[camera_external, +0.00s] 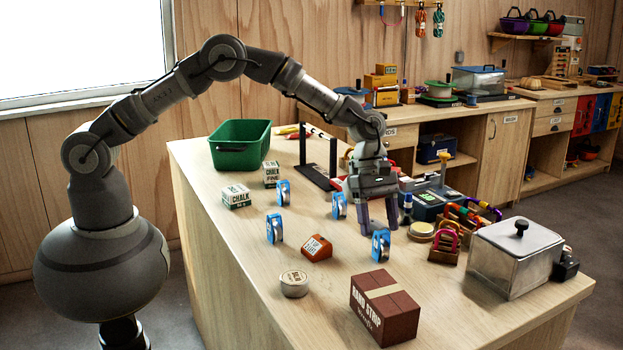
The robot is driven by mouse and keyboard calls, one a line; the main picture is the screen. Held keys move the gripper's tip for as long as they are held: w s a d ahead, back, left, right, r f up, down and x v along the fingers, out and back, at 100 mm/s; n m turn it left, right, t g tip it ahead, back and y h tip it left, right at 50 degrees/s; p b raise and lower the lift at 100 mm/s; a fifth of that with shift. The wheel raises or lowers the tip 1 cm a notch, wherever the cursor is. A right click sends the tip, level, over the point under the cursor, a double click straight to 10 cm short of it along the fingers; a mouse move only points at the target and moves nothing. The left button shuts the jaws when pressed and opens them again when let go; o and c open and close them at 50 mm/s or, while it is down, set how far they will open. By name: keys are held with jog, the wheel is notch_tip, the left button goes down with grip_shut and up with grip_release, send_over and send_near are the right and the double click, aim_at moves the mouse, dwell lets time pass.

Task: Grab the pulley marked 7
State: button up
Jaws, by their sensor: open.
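Several blue pulleys stand upright on the wooden table: one at the back (284,193), one at the left (274,229), one in the middle (339,206) and one at the front right (381,245). They look alike, and their numbers are too small to read, so I cannot tell which is marked 7. My gripper (379,227) points down with its two fingers apart and nothing visibly held. Its fingertips are close to the front right pulley, just above or behind it in this view. I cannot tell whether they touch it.
A brown box (384,308), a round tin (294,284) and an orange block (317,248) lie in front. A metal box (513,256) and coloured carabiners (446,240) stand at right. Chalk boxes (237,196) and a green bin (240,146) are at back left.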

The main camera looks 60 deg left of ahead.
aim_at(382, 243)
jog(key=b+x, duration=0.1)
jog(key=x, duration=0.4)
jog(key=shift+w+a+f+b, duration=0.1)
jog(key=shift+w+f+b, duration=0.1)
jog(key=shift+b, duration=0.2)
jog(key=shift+s+r, duration=0.1)
jog(key=shift+r, duration=0.05)
jog(key=shift+c, duration=0.4)
jog(key=c, duration=1)
